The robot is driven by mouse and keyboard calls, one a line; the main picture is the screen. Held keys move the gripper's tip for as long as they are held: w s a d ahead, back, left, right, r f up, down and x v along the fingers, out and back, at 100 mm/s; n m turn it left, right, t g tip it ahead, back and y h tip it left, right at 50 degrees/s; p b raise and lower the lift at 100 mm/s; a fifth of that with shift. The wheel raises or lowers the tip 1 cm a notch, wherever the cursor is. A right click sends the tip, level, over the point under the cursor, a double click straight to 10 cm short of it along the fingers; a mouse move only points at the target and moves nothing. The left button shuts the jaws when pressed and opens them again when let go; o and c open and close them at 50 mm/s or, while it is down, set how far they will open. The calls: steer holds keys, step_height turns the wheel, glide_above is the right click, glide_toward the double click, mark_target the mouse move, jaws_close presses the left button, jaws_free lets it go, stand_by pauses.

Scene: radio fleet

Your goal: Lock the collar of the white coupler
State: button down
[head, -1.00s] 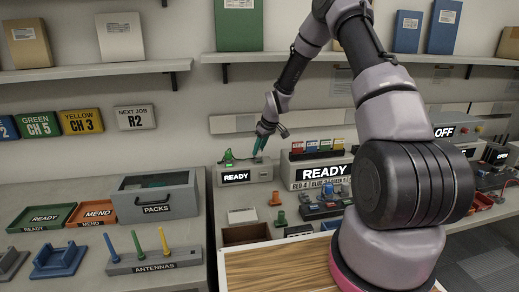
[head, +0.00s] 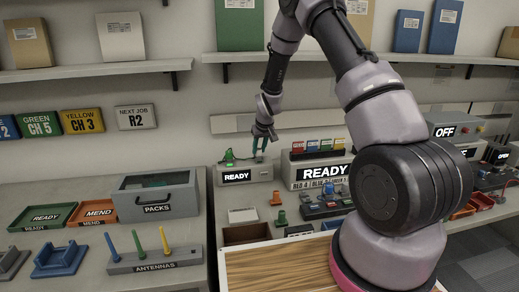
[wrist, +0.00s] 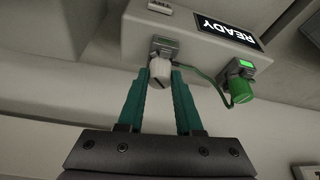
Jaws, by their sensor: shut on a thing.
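The white coupler (wrist: 160,69) sits at a socket on the underside of the READY box as the wrist view shows it. My gripper (wrist: 160,85) has its teal fingers on either side of the coupler and is shut on it. In the head view my gripper (head: 260,150) points down at the top right of the grey READY box (head: 262,174); the white coupler is too small to make out there. I cannot tell from the frames whether its collar is turned.
A larger READY unit (head: 300,174) stands to the right. A packs drawer (head: 156,196) and an antenna rack (head: 150,260) are to the left.

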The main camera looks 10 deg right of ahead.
steer(key=shift+s+f, duration=0.15)
steer(key=shift+f, duration=0.05)
steer(key=shift+a+m, duration=0.1)
steer(key=shift+m, duration=0.2)
steer(key=shift+a+m+h, duration=0.1)
steer(key=shift+m+h, duration=0.4)
steer(key=shift+m, duration=0.4)
steer(key=shift+f+m+h, duration=0.1)
steer(key=shift+m+h, duration=0.3)
steer(key=shift+m, duration=0.7)
